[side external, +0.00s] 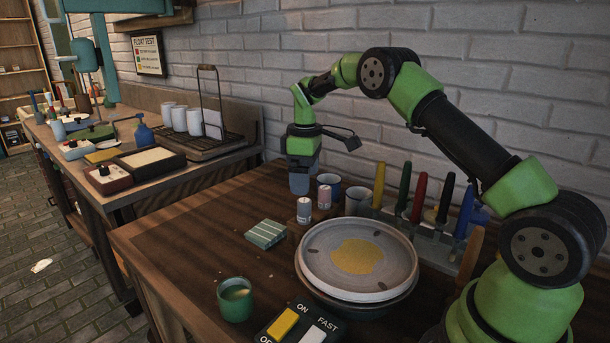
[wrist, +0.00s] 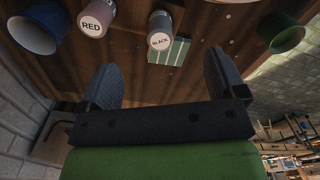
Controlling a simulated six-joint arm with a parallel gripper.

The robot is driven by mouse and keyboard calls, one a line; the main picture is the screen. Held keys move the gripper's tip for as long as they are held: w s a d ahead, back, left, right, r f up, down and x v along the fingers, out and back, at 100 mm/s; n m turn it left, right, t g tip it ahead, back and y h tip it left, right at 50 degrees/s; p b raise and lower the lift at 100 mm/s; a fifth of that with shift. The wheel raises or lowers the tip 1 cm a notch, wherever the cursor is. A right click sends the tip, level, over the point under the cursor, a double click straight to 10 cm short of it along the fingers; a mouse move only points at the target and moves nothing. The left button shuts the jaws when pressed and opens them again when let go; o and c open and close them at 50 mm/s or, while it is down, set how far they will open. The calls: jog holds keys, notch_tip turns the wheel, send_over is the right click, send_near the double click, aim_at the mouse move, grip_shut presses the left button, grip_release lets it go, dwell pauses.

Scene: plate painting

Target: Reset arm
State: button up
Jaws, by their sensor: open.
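My gripper (side external: 300,183) hangs at the back of the wooden table, pointing down, near the brick wall. In the wrist view its two fingers (wrist: 160,85) are spread apart with nothing between them. A plate (side external: 322,265) with a yellow painted patch (side external: 358,256) in its middle rests on a round dark base to the right of my gripper. Two small paint jars stand close to the gripper; in the wrist view one is labelled RED (wrist: 93,20) and one BLACK (wrist: 160,32). Neither is held.
A rack (side external: 432,240) with several coloured-handled tools stands behind the plate. A green cup (side external: 235,300), a striped green pad (side external: 265,234) and a switch box (side external: 300,325) lie in front. Two mugs (side external: 355,200) stand at the back. The table's left front is clear.

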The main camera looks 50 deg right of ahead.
jog(key=s+a+r+m+t, duration=0.2)
jog(key=s+a+r, duration=0.3)
jog(key=r, duration=0.3)
jog(key=s+a+r+m+t, duration=0.2)
jog(key=s+a+r, duration=0.3)
jog(key=r, duration=0.3)
jog(key=s+a+m+t+y, duration=0.1)
jog(key=s+a+m, duration=0.1)
jog(key=s, duration=0.6)
jog(key=s+a+m+t+y, duration=0.1)
jog(key=s+a+m+t, duration=0.1)
jog(key=s, duration=0.6)
jog(key=shift+a+m, duration=0.5)
jog(key=shift+a, duration=0.15)
